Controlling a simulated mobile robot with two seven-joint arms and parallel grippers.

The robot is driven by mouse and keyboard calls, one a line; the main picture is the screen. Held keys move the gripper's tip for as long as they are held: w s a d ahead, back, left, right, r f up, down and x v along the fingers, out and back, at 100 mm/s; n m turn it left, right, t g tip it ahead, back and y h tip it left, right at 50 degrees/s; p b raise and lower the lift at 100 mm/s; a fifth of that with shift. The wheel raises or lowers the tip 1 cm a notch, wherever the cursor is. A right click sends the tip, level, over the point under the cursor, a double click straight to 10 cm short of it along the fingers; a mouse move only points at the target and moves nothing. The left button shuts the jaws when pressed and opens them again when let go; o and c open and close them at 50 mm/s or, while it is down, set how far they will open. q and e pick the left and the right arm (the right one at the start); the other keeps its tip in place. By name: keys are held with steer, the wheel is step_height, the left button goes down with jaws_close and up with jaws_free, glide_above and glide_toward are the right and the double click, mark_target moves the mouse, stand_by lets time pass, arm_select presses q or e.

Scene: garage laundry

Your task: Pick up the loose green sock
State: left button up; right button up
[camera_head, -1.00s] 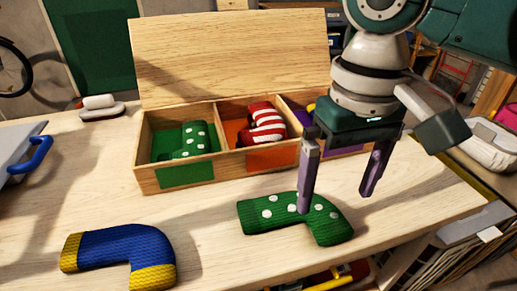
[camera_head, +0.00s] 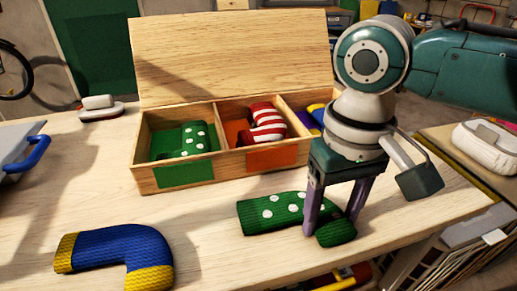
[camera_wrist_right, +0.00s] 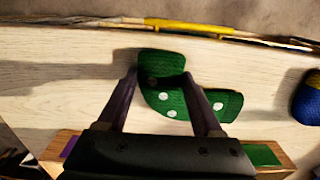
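The loose green sock with white dots (camera_head: 268,212) lies on the table in front of the box; it also shows in the wrist view (camera_wrist_right: 172,98). My right gripper (camera_head: 330,225) is low over its right part, pointing down. In the wrist view its fingers (camera_wrist_right: 160,76) are spread, one on each side of the sock, with a gap beside the left finger. Contact with the right finger cannot be told. Another green dotted sock (camera_head: 183,140) lies in the box's left, green-marked compartment. My left gripper is not in view.
The wooden box (camera_head: 232,172) with raised lid stands behind. A red-striped sock (camera_head: 265,125) is in its middle compartment, a blue and yellow one (camera_head: 317,113) in the right. A loose blue and yellow sock (camera_head: 115,247) lies front left. The table's front edge is close.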

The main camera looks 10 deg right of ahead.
steer(key=c, duration=0.8)
